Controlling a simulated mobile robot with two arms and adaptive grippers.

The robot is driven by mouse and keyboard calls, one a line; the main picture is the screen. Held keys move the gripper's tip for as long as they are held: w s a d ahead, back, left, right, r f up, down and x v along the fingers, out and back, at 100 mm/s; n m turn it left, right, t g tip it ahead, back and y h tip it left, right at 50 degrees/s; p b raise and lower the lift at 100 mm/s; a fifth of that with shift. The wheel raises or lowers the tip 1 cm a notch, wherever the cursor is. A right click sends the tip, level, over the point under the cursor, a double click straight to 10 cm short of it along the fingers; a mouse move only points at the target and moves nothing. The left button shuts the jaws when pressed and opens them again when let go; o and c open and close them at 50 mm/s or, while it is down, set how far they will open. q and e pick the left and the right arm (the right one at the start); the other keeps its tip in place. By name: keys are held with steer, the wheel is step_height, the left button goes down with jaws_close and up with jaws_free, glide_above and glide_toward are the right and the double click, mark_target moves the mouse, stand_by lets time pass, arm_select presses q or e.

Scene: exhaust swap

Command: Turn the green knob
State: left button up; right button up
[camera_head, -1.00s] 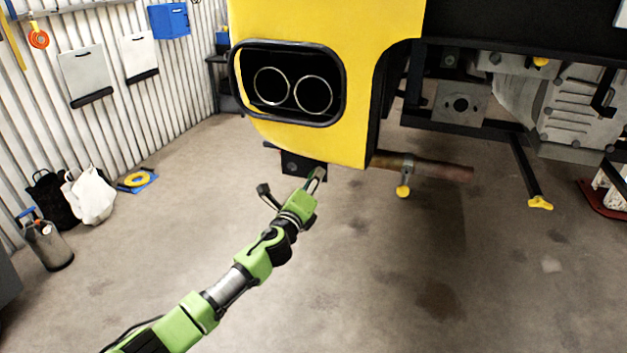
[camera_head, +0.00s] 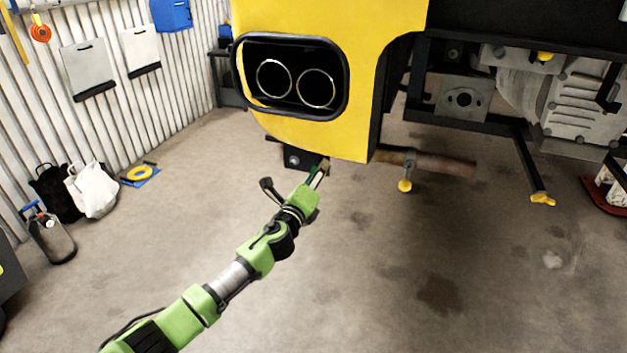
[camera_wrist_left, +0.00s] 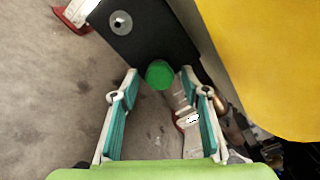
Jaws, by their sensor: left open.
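The green knob (camera_wrist_left: 159,74) shows in the left wrist view as a round green end beside a black bracket (camera_wrist_left: 142,30). It lies just beyond and between the fingertips of my left gripper (camera_wrist_left: 158,92), which is open with its teal-padded fingers apart. I see no clear contact between fingers and knob. In the head view my left gripper (camera_head: 295,180) reaches up under the yellow bodywork (camera_head: 310,20), close to the bracket (camera_head: 296,157); the knob cannot be made out clearly there. My right gripper is not in view.
Twin exhaust tips (camera_head: 296,82) sit in the bodywork above the gripper. A rusty pipe (camera_head: 445,164) with a yellow-ended part (camera_head: 405,185) lies to the right. Bags (camera_head: 92,190) and a grey canister (camera_head: 48,238) stand at the left wall. The floor (camera_head: 350,280) is mostly clear.

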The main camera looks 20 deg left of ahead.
arm_select(q)
steer(key=s, duration=1.2)
steer(key=shift+a, duration=0.2)
steer(key=s+a+f+n+g+y, duration=0.1)
steer(key=a+f+n+g, duration=0.15)
steer(key=f, duration=0.75)
steer(key=s+a+f+n+g, duration=0.1)
steer(key=s+f+n+g, duration=0.15)
steer(key=f, duration=0.65)
steer(key=s+a+f+n+g+b, duration=0.15)
steer(key=s+f, duration=0.25)
steer(key=f, duration=0.4)
steer(key=s+f+n+g, duration=0.1)
steer(key=s+f+n, duration=0.25)
steer(key=f, duration=0.35)
steer(key=s+a+f+n+g, duration=0.1)
steer(key=s+f, duration=0.3)
steer(key=f, duration=0.4)
steer(key=s+d+f+n+g+b, duration=0.1)
steer(key=s+f+n+g, duration=0.45)
steer(key=s+f, duration=1.2)
steer(key=s+d+f+n+g, duration=0.1)
steer(key=s+d+f+n, duration=0.1)
steer(key=s, duration=1)
steer(key=s+d+f+n+g, duration=0.2)
steer(key=s+f+n, duration=0.1)
steer(key=s, duration=1)
steer(key=shift+d+f+n+b, duration=0.2)
steer(key=shift+f+n+b, duration=0.1)
steer(key=shift+n, duration=0.35)
